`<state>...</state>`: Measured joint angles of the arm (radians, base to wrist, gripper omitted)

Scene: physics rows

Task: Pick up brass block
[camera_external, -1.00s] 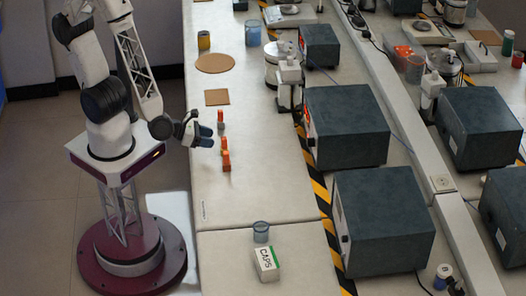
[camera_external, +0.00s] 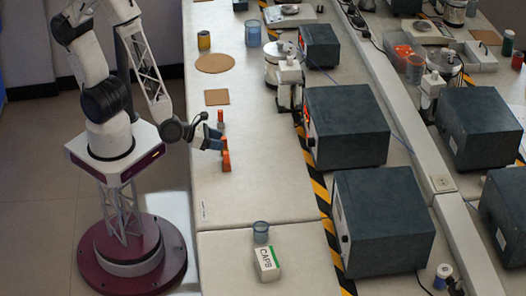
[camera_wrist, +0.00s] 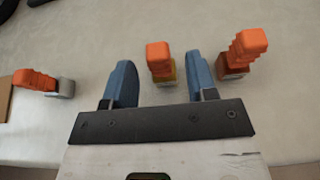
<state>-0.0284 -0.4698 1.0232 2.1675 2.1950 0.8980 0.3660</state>
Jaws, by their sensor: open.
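The brass block (camera_wrist: 165,76) stands on the bench with an orange stepped top, in the middle of the wrist view. My gripper (camera_wrist: 160,62) is open, with one blue finger to the left of the brass block and one to its right. Neither finger clearly touches it. In the external view my gripper (camera_external: 217,138) is over the row of blocks and largely hides the middle one.
An orange-topped block with a copper-brown base (camera_wrist: 235,68) stands close to the right finger. Another with a grey base (camera_wrist: 65,88) stands farther left. A cork square (camera_external: 217,97) lies beyond the row. The bench in front (camera_external: 250,200) is clear.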

